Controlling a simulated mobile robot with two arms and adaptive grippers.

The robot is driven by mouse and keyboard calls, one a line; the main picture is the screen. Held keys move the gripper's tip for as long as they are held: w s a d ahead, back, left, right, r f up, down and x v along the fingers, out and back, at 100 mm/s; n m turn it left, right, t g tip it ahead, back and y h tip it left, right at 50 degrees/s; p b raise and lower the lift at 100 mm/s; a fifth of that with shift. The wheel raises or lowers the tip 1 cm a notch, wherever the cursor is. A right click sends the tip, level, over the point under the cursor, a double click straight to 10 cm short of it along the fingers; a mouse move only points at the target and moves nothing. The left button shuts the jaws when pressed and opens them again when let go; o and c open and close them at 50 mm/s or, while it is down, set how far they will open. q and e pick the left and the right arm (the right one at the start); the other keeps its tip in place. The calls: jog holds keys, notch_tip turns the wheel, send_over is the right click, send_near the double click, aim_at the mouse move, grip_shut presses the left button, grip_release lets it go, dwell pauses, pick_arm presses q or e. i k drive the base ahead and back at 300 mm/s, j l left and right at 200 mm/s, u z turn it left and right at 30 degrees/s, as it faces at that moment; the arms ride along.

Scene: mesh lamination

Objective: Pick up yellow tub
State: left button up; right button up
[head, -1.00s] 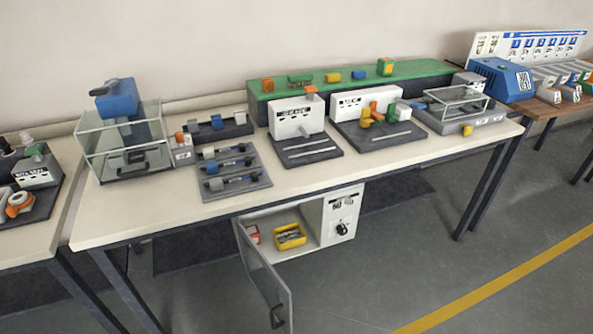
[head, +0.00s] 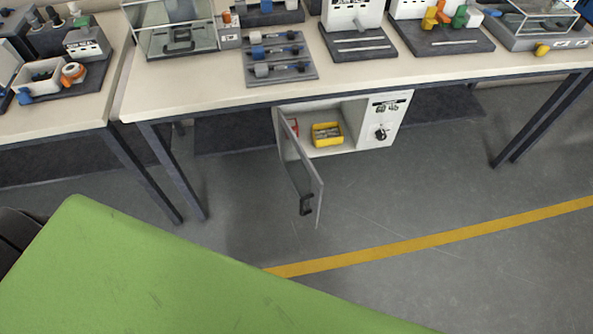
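The yellow tub (head: 327,142) sits inside a white open cabinet (head: 350,118) under the table. Small grey parts lie in the tub. The cabinet door (head: 300,172) hangs open toward me, to the left of the tub, with a dark handle near its lower front corner. Something red shows in the cabinet to the left of the tub. Neither of my grippers is in view.
A large green surface (head: 150,270) fills the lower left. The white table (head: 190,88) above the cabinet carries several devices. Its dark legs stand left and right of the cabinet. Grey floor with a yellow line (head: 420,243) is clear at the right.

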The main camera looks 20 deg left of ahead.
aim_at(325, 135)
jog(key=i+l+u, duration=0.1)
jog(key=i+l, duration=0.15)
jog(key=i+l+u, duration=0.1)
jog(key=l, duration=0.35)
jog(key=i+l+u, duration=0.1)
jog(key=i+l, duration=0.25)
